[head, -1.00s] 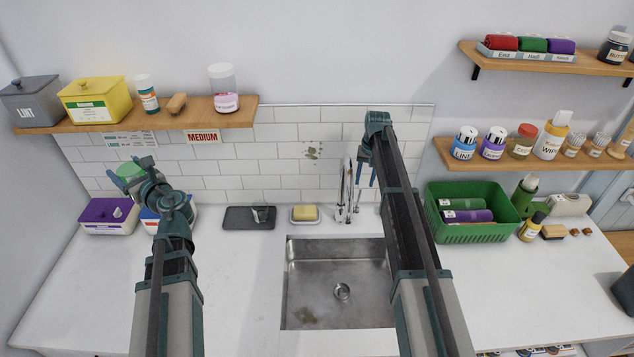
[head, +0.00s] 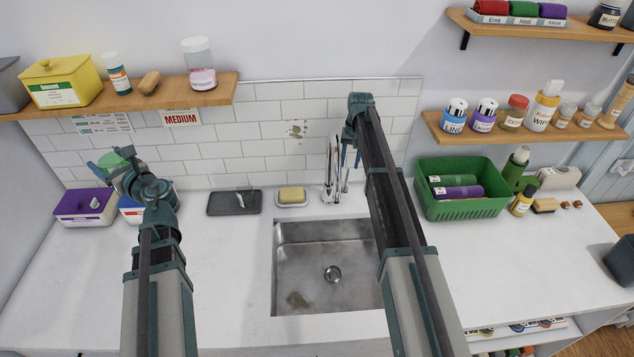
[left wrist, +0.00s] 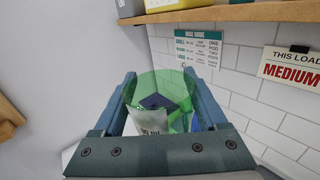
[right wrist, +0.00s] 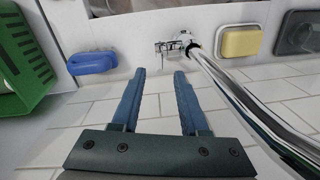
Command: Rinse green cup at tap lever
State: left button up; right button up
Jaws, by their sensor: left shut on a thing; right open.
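The translucent green cup (head: 111,161) is held by my left gripper (head: 106,168), above the purple-lidded box at the left of the counter. In the left wrist view the cup (left wrist: 174,88) sits between the two fingers of my shut left gripper (left wrist: 159,76). The chrome tap (head: 333,165) stands behind the sink (head: 325,232). My right gripper (head: 351,152) is open and empty, above and just right of the tap. In the right wrist view the tap's spout (right wrist: 235,92) runs right of my fingers, and its small lever (right wrist: 169,46) lies beyond the fingertips.
A soap dish (head: 292,203) and dark tray (head: 222,211) lie left of the tap. A green basket (head: 463,207) with rolled cloths stands right of the sink. Shelves with bottles hang at both sides. The counter left of the sink is clear in front.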

aim_at(345, 186)
jog(key=f+b, duration=0.4)
jog(key=f, duration=0.1)
jog(key=f+b, duration=0.3)
jog(key=shift+w+a, duration=0.1)
jog(key=shift+a, duration=0.15)
grip_shut()
dwell(1.1)
